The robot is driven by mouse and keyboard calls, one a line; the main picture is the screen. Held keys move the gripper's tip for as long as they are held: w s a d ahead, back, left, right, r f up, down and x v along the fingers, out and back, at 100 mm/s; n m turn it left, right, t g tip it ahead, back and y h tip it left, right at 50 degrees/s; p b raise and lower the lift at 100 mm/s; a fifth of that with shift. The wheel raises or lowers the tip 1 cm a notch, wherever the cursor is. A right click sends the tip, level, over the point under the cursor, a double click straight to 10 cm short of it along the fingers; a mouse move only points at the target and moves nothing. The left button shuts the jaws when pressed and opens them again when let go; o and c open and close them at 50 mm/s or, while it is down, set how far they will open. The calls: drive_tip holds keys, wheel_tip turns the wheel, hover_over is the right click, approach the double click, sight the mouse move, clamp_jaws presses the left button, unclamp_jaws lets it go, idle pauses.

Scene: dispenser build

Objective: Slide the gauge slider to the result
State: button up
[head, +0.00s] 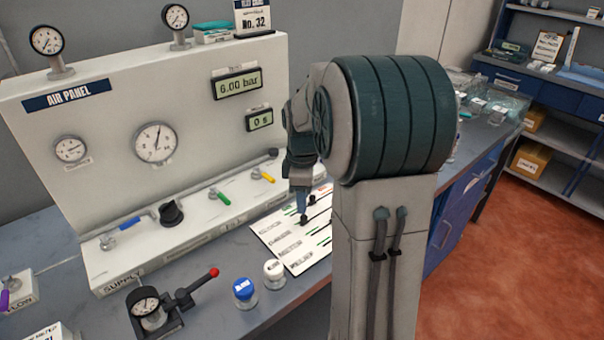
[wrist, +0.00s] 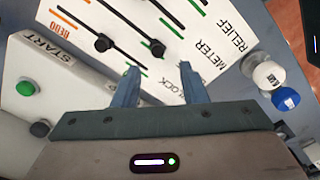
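A white slider board (head: 265,232) lies on the bench in front of the air panel. In the wrist view the board (wrist: 215,60) shows several slots, two black slider knobs (wrist: 102,43) (wrist: 157,48), and the labels METER and RELIEF. Another label, ending in LOCK, is partly hidden by a finger. I cannot read a gauge label, so I cannot tell which knob is the gauge slider. My gripper (head: 302,207) points down over the board. In the wrist view its fingers (wrist: 160,85) are apart and empty, with one knob beyond the gap between their tips.
The air panel (head: 110,115) stands behind, with dials, levers and a display (head: 237,84) reading 6.00 bar. White-capped (head: 274,272) and blue-capped (head: 244,291) jars stand near the board. A red-knobbed lever device (head: 165,310) is front left. A START box (wrist: 45,100) adjoins the board.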

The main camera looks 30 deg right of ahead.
sight(302, 217)
wheel_tip(302, 217, up, 9)
drive_tip(key=shift+f, duration=0.2)
idle(0.4)
drive_tip(key=s+a+f+m+t, duration=0.1)
drive_tip(key=s+a+f+m, duration=0.1)
drive_tip(key=s+a+m, duration=0.4)
drive_tip(key=s+a+f+m+t, duration=0.2)
drive_tip(key=s+a+m, duration=0.3)
drive_tip(key=s, duration=0.7)
drive_tip(key=shift+a+f+m, duration=0.4)
drive_tip(key=shift+a, duration=0.1)
